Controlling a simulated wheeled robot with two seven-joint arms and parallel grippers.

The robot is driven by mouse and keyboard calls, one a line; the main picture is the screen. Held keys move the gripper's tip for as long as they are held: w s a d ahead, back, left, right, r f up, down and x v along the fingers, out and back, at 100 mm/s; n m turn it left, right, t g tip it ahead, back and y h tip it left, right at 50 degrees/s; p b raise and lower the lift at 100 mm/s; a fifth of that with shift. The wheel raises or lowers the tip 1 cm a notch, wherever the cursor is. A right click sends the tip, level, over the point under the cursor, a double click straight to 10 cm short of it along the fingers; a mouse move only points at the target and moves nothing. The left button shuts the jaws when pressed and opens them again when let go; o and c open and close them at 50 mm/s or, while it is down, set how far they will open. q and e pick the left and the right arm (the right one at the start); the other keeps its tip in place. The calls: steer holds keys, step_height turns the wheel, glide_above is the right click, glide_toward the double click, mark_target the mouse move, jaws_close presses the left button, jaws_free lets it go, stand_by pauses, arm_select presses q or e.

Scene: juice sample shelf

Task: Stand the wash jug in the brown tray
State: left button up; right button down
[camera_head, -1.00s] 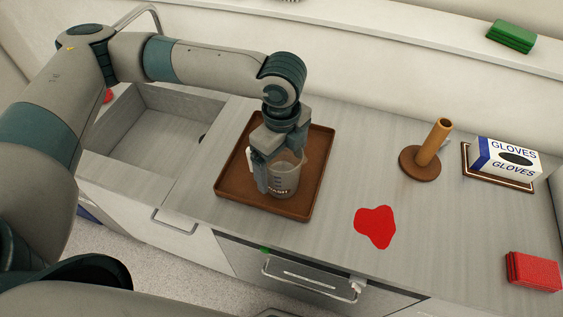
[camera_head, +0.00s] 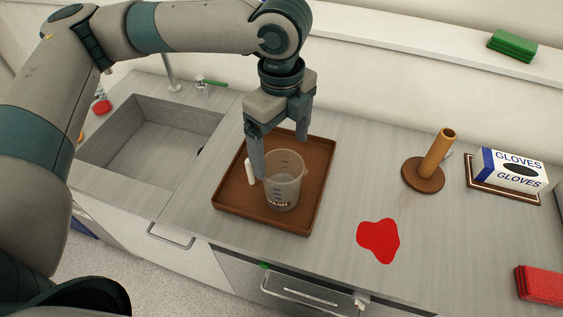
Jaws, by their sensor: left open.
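The wash jug (camera_head: 284,187) is a clear beaker with dark marks and the word WASH, with a white handle at its left. It stands upright in the brown tray (camera_head: 230,201) on the counter. My left gripper (camera_head: 280,156) is open above and just behind the jug, its fingers pointing down. One finger comes down near the handle, and I cannot tell whether it touches. The other finger is clear of the jug at the back. My right gripper is not in view.
A sink (camera_head: 150,140) lies left of the tray. A red spill (camera_head: 378,240) is on the counter to the right. A green cloth (camera_head: 512,44) lies on the ledge.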

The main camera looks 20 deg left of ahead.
arm_select(q)
steer(key=shift+r, duration=1.15)
steer(key=shift+r, duration=0.1)
